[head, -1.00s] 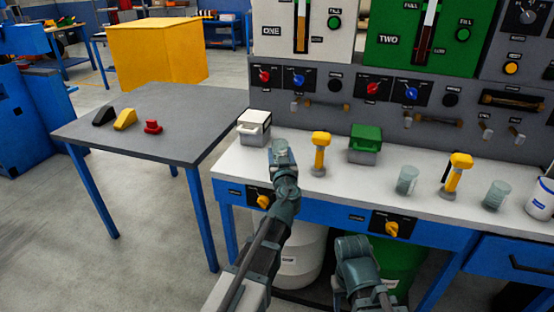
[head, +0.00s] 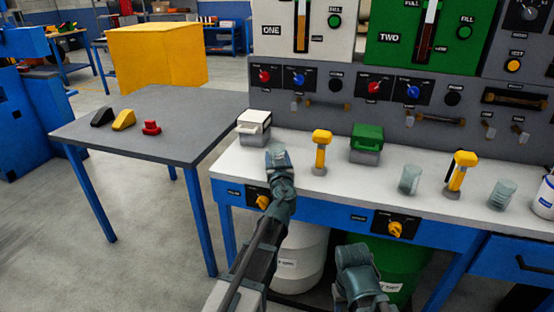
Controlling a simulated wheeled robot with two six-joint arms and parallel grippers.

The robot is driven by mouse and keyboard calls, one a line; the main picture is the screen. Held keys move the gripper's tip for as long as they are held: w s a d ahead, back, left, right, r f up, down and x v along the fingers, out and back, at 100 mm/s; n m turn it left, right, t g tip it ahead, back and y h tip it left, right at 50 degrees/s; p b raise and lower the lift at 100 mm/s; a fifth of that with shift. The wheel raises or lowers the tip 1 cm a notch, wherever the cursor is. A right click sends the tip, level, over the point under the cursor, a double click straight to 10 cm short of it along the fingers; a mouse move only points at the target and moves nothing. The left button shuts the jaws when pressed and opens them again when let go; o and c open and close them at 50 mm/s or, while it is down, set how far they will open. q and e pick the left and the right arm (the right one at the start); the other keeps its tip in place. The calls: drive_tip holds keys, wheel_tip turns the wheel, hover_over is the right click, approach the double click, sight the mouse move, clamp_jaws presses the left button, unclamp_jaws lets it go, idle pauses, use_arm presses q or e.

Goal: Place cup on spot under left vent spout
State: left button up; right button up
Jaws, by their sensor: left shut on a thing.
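A clear, greyish cup (head: 277,154) is in my left gripper (head: 278,164), whose jaws are shut on it. The gripper reaches in over the front left of the white bench top. The cup looks upright, close in front of the white-lidded box; I cannot tell whether its base touches the bench. A small left spout (head: 296,103) sticks out of the grey panel behind, to the upper right of the cup. I cannot make out the spot beneath it. My right arm shows at the bottom centre, but its gripper fingers do not show.
The white-lidded box (head: 253,127), a yellow-topped post (head: 321,152) and a green-lidded box (head: 366,144) stand near the cup. Two other clear cups (head: 410,180) (head: 502,194) and another yellow-topped post (head: 460,172) stand farther right. The bench (head: 232,160) is bare at its left end.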

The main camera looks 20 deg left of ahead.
use_arm(q)
drive_tip(key=shift+f+b, duration=0.3)
drive_tip(key=o, duration=1.4)
drive_tip(key=shift+r, duration=0.1)
drive_tip(key=shift+c, duration=0.2)
drive_tip(key=shift+s, duration=0.1)
drive_tip(key=v, duration=1.3)
drive_tip(key=shift+s+d, duration=0.25)
drive_tip(key=shift+d, duration=0.1)
